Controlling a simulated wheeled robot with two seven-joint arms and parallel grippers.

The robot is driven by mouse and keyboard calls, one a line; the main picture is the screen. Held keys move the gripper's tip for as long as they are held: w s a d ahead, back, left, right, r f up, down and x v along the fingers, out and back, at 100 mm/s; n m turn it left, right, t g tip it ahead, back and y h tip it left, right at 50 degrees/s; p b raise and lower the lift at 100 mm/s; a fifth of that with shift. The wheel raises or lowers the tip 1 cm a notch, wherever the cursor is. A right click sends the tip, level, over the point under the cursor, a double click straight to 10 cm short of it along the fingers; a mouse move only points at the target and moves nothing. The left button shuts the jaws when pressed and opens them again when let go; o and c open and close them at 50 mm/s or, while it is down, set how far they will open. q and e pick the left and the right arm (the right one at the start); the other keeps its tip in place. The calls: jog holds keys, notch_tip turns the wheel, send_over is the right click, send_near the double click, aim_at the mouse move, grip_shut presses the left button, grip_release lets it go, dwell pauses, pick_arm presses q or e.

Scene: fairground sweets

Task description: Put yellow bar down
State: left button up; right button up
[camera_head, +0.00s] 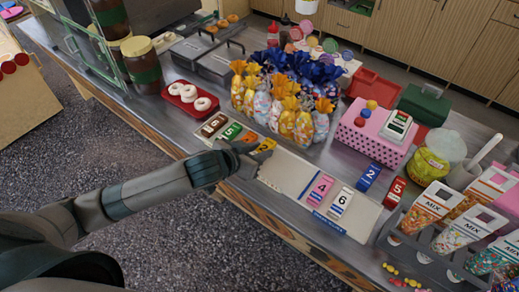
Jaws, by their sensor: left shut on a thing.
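My left gripper (248,153) reaches in from the left over the counter's front edge. It is shut on the yellow bar (266,145), which shows just beyond the fingers and is partly hidden by them. I cannot tell whether the bar touches the surface below. A pale board (290,172) lies to the right of the gripper, with a pink bar (320,189) marked 4 and a white bar (341,202) marked 6 on it. My right gripper is not in view.
A brown bar (213,125) and a green bar (231,131) lie left of the gripper. Wrapped sweet bags (283,100) crowd behind. The board's left part is bare.

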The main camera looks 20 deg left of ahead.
pick_arm(q)
jog(key=shift+f, duration=0.6)
jog(key=o, duration=1.1)
jog(key=shift+r, duration=0.5)
jog(key=shift+s+r, duration=0.15)
jog(key=shift+r, duration=0.1)
jog(key=p+v, duration=0.1)
jog(key=v, duration=1)
jog(key=shift+s+a+r, duration=0.15)
jog(key=shift+s+r, duration=0.05)
jog(key=shift+s, duration=0.05)
